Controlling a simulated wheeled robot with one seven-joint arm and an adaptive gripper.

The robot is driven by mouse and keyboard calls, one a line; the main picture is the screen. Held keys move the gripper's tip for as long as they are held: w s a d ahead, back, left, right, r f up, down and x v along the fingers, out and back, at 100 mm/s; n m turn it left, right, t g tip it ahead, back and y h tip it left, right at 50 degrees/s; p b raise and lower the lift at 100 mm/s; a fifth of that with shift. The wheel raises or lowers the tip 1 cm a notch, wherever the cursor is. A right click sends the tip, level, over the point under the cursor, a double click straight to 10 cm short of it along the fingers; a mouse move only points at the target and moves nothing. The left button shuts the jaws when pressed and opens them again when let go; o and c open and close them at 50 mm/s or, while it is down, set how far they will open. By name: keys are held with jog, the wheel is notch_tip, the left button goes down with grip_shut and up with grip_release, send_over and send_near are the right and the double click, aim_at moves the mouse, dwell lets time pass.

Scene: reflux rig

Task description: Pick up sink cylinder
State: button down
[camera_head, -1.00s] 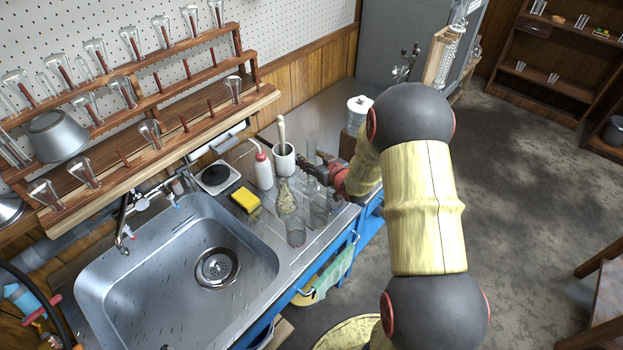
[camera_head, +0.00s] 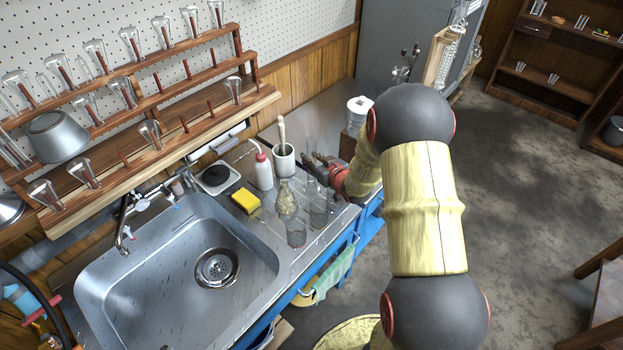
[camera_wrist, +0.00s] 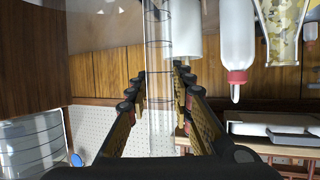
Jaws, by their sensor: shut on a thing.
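The sink cylinder is a tall, clear graduated tube with dark marks. In the wrist view the cylinder (camera_wrist: 158,35) runs between my two fingers, and the picture is upside down. My gripper (camera_wrist: 159,92) is shut on it, with a finger on each side. In the head view my gripper (camera_head: 314,162) is beside the steel counter, right of the white mug. There the clear cylinder (camera_head: 312,143) shows only faintly, rising above the fingers. Its lower end is hard to make out, so I cannot tell whether it touches the counter.
Close by stand a conical flask (camera_head: 286,203), a glass cylinder (camera_head: 319,212), a small beaker (camera_head: 296,233), a white mug (camera_head: 284,160) with a pestle, and a wash bottle (camera_head: 263,172). The sink (camera_head: 150,290) is left. A wooden glassware rack (camera_head: 180,125) is behind.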

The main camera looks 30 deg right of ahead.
notch_tip(320, 180, up, 10)
jog(key=p, duration=0.3)
dwell(0.4)
jog(key=shift+p, duration=0.3)
